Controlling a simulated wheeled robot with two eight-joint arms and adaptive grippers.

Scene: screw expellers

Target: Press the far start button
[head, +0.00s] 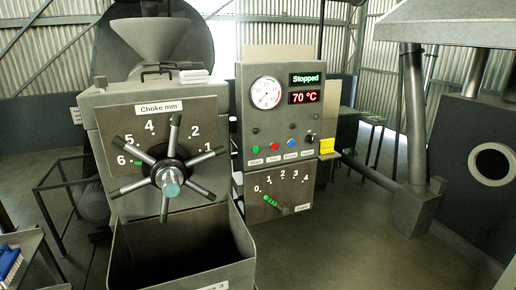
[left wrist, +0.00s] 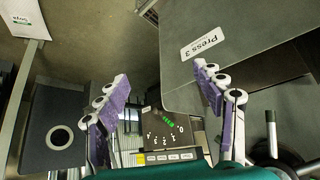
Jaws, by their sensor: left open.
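In the head view a grey control panel (head: 280,125) stands right of the press. Its row has a green button (head: 256,149), a red button (head: 274,146), a blue button (head: 291,143) and a black knob (head: 310,138); the labels below are too small to read. The display above reads "Stopped" (head: 305,79). No gripper shows in the head view. In the left wrist view my left gripper (left wrist: 163,88) is open, its purple-padded fingers apart with nothing between them. The feed dial panel (left wrist: 165,130) shows inverted beyond the fingers; the buttons cannot be made out there.
A spoked choke wheel (head: 168,172) juts from the press left of the panel. An open bin (head: 180,245) stands below; its "Press 3" label (left wrist: 202,42) shows in the left wrist view. Ducting (head: 412,115) stands right.

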